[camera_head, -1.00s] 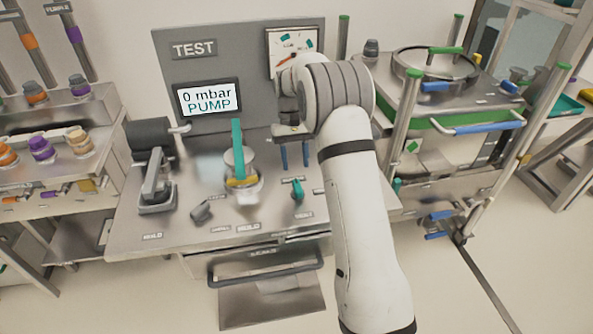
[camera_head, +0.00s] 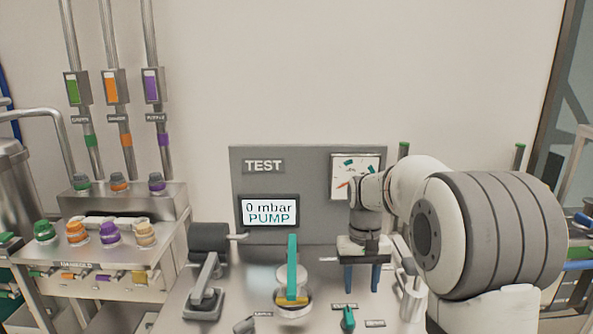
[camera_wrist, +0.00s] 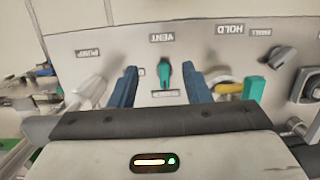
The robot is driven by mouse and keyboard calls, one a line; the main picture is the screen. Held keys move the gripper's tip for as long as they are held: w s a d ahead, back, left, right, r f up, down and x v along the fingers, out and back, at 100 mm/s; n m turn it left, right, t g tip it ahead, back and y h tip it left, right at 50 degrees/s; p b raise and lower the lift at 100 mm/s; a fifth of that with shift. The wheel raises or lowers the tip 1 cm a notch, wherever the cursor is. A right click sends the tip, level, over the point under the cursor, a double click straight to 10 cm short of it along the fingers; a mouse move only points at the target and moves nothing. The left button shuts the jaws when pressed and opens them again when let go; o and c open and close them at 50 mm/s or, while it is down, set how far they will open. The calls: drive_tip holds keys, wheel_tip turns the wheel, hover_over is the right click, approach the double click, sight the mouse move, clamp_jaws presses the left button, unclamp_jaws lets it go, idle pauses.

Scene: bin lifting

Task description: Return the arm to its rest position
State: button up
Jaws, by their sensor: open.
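My gripper (camera_head: 362,280) hangs pointing down over the right part of the steel test bench, its two blue fingers apart with nothing between them. In the wrist view the open fingers (camera_wrist: 160,88) frame the teal vent knob (camera_wrist: 164,72) on the bench beyond them, without visible contact. The same knob (camera_head: 348,318) shows below the gripper in the head view. My arm's large white and grey joint fills the right side of the head view and hides part of the bench behind it.
The TEST panel (camera_head: 277,192) stands behind the bench, its screen (camera_head: 268,214) reading 0 mbar PUMP. A teal upright lever (camera_head: 292,262) stands left of my gripper, with a grey lever (camera_head: 206,285) further left. A manifold with coloured knobs (camera_head: 110,234) is at the left.

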drive_tip(key=s+r+t, duration=0.1)
drive_tip(key=s+t, duration=0.3)
drive_tip(key=s, duration=1.8)
drive_tip(key=shift+s+d+r+t, duration=0.15)
drive_tip(key=shift+s+t, duration=0.05)
drive_tip(key=shift+t, duration=0.2)
